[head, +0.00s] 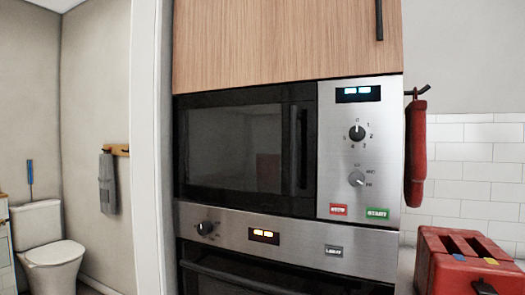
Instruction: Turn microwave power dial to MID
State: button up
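The microwave (245,148) is built in under a wooden cabinet, with its dark door closed. Its steel control panel (335,110) is on the right. The power dial (356,179) is the lower, grey knob, with small labels above it and to its right. The labels are blurred but seem to read LO, MID and HI, from the top round to the lower right. The knob seems to point to the lower right, near HI, but this is too small to be sure. My gripper is not in view, and nothing covers the dial.
A black numbered dial (357,132) is above the power dial; red (338,210) and green START (377,213) buttons are below. An oven (285,275) is underneath. A red mitt (416,155) hangs right of the panel. A red appliance (455,277) stands at lower right.

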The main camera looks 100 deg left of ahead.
aim_at(357, 178)
jog(key=u, duration=3.35)
